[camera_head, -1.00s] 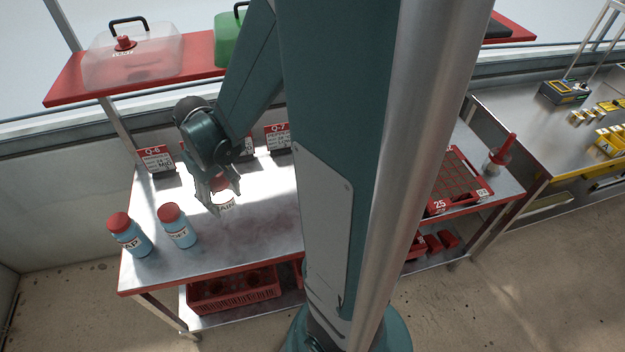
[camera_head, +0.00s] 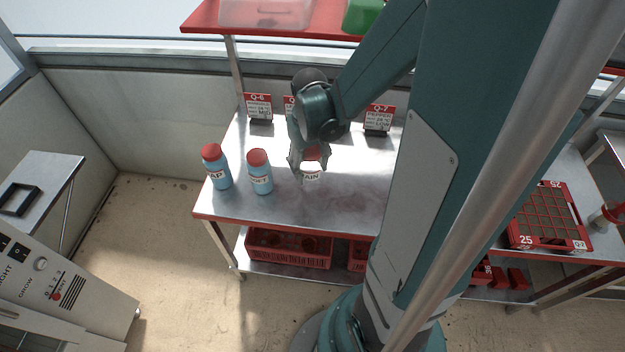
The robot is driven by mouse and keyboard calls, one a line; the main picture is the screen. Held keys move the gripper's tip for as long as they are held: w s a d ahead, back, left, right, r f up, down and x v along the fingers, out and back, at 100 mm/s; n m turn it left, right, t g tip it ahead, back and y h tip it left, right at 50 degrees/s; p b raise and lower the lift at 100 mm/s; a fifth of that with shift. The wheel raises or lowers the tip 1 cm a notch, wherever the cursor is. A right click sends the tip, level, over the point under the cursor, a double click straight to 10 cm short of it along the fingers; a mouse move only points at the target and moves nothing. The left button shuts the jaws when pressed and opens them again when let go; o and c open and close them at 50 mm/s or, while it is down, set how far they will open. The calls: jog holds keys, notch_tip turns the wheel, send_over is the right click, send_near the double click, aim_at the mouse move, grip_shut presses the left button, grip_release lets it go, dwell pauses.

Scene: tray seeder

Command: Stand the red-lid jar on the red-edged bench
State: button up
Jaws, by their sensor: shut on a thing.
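My gripper (camera_head: 310,160) is shut on a jar with a red lid (camera_head: 313,153) and a white label (camera_head: 312,177), of which the letters "AIN" show. The jar is roughly upright over the middle of the red-edged bench (camera_head: 335,212). My fingers hide part of it, and its pale body blends with the bright metal, so I cannot tell whether its base touches the top. Two blue jars with red lids stand on the bench to its left, a nearer one (camera_head: 260,178) and one farther left (camera_head: 217,172).
Red signs on black stands, Q-6 (camera_head: 258,107) and Q-7 (camera_head: 379,118), line the back of the bench. A red seed tray (camera_head: 512,238) lies at the right. Red crates (camera_head: 290,262) sit on the lower shelf. Bare metal lies in front of the held jar.

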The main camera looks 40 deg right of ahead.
aim_at(310, 155)
jog(key=shift+f, duration=1)
jog(key=shift+f+b, duration=0.7)
jog(key=shift+f, duration=1.4)
jog(key=shift+f, duration=0.15)
jog(key=o, duration=0.9)
jog(key=shift+r+p, duration=1.35)
jog(key=shift+r, duration=4.85)
